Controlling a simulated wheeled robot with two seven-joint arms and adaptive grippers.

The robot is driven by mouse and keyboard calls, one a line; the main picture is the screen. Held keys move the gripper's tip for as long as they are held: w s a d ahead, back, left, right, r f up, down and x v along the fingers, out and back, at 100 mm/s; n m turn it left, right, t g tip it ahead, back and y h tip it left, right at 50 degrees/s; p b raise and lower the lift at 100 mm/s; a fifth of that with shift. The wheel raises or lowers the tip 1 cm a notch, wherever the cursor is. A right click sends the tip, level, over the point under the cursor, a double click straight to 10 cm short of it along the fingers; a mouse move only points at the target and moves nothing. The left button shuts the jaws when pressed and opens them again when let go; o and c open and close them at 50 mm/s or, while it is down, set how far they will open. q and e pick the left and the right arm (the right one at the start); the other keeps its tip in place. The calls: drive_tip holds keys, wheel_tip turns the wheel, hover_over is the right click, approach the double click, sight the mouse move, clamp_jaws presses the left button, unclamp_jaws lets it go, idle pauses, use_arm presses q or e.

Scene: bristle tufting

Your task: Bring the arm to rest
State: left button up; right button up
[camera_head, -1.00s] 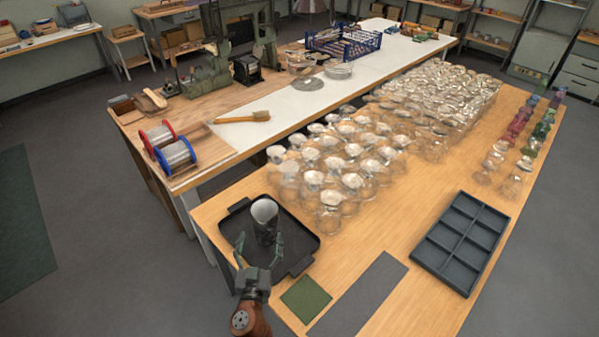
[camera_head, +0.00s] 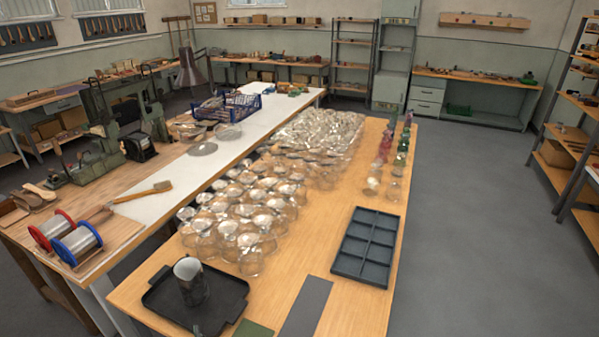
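A dark cup-like cylinder (camera_head: 192,286) with a pale, shiny top stands upright in the black tray (camera_head: 226,303) at the front left of the wooden table. A small greenish sliver at the bottom edge, in front of the tray, looks like a fingertip of my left gripper (camera_head: 197,330). The rest of that gripper is cut off by the frame, so I cannot see whether it is open. My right gripper is not in view.
Several glass vessels (camera_head: 240,215) crowd the table's middle. A dark compartment tray (camera_head: 367,246) lies empty at the right, beside a grey mat (camera_head: 306,306). A green mat (camera_head: 252,329) is partly cut off. A brush (camera_head: 143,192) and wire spools (camera_head: 76,242) rest on the left bench.

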use_arm(q)
drive_tip(key=s+a+f+n+g, duration=0.1)
drive_tip(key=s+a+f+g, duration=0.6)
drive_tip(key=s+a+f, duration=0.35)
drive_tip(key=s+d+f+m+g+h, duration=0.3)
drive_tip(key=s+d+f, duration=0.2)
drive_tip(key=s, duration=0.4)
drive_tip(key=s+d+f+m+g+h, duration=0.2)
drive_tip(key=s+d+f+g, duration=0.2)
drive_tip(key=s+f, duration=0.3)
drive_tip(key=s+d+f+m+g+h, duration=0.1)
drive_tip(key=s+f, duration=0.1)
drive_tip(key=f, duration=1.1)
drive_tip(key=s+d+f, duration=0.1)
drive_tip(key=s+f, duration=0.1)
drive_tip(key=f, duration=1.2)
drive_tip(key=s+f+g, duration=0.1)
drive_tip(key=s+f, duration=1.6)
drive_tip(key=s, duration=0.2)
drive_tip(key=shift+s+f+m, duration=0.3)
drive_tip(key=shift+s+f, duration=0.05)
drive_tip(key=shift+f, duration=0.05)
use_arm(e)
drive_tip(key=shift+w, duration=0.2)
